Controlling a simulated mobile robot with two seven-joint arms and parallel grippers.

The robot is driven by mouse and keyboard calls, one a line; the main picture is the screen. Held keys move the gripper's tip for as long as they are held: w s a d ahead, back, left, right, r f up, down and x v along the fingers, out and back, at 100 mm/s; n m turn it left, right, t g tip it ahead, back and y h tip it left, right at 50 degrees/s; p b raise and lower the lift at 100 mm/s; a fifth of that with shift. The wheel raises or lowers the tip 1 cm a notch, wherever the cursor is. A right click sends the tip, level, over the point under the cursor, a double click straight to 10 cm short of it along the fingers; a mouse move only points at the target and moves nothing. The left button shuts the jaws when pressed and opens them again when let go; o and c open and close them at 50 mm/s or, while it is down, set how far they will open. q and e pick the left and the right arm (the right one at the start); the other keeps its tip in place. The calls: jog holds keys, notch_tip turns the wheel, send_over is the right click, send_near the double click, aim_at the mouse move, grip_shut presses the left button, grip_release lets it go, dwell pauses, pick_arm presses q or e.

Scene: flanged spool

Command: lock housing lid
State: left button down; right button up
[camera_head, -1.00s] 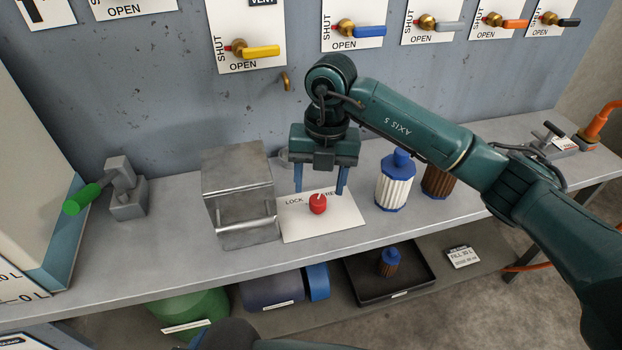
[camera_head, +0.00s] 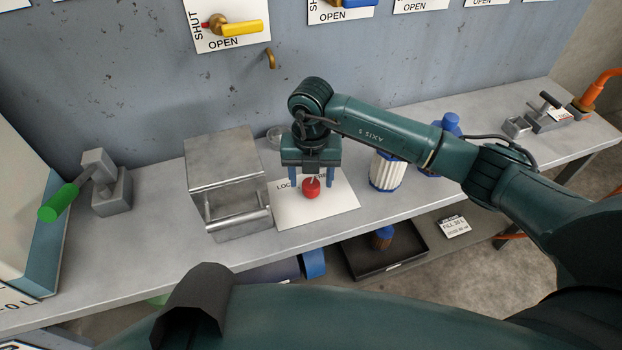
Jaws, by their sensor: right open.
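The metal housing (camera_head: 228,165) is a grey box on the bench, with a bar handle (camera_head: 238,222) low on its front. Its lid looks closed. To its right lies a white plate (camera_head: 290,215) marked LOCK on the left; its right-hand word is partly hidden. A red knob (camera_head: 311,189) with a pale pointer mark stands on the plate. My right gripper (camera_head: 311,182) is open and points down at the knob, with one blue finger on each side of it. I cannot tell whether the fingers touch it. My left gripper is out of view.
Left of the housing stands a grey block with a green-handled lever (camera_head: 66,201). A black tray (camera_head: 385,258) lies on the shelf below. My own arm fills the foreground.

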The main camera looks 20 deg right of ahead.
jog(key=shift+f, duration=1)
jog(key=c, duration=1)
